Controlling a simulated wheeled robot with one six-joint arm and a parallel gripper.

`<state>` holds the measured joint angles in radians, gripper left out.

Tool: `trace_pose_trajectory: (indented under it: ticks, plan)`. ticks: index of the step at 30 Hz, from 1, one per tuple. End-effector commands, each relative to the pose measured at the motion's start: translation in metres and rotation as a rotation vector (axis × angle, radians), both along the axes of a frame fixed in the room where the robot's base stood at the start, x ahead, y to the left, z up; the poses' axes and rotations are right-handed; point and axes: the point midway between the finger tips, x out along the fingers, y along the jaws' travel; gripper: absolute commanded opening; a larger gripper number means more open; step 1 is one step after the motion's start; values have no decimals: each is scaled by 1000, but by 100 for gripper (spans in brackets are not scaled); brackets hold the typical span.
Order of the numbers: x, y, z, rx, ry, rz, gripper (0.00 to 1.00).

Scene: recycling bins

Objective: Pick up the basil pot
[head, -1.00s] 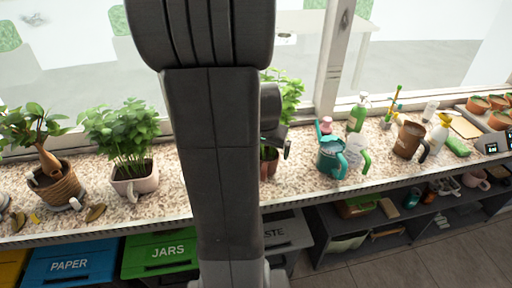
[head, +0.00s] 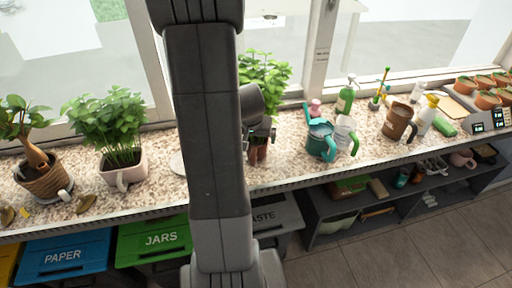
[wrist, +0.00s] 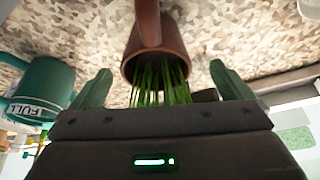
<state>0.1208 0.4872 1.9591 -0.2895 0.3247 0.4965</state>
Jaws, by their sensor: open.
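The basil pot, a reddish-brown pot with a handle (wrist: 150,42), holds green stems and appears upside down in the wrist view. In the head view its leafy top (head: 264,70) rises behind my arm, and a little of the brown pot (head: 258,154) shows below my gripper. My gripper (wrist: 160,80) is open, with one green-grey finger on each side of the stems and the pot's rim between or just beyond the tips. I cannot tell whether either finger touches it. My arm hides the pot's left side in the head view.
A teal watering can (head: 320,140) stands close to the right of the pot. A leafy plant in a pale pink mug (head: 122,172) and a basket plant (head: 44,180) stand left.

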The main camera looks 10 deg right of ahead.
Motion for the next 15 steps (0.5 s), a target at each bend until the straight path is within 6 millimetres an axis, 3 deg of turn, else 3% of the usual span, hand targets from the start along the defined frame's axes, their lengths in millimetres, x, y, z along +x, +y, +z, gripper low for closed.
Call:
trace_pose_trajectory:
  ticks: [10, 15]
  plan:
    - [14, -11, -37, 1, 4, -1, 99]
    - [18, -12, -45, 1, 1, -1, 99]
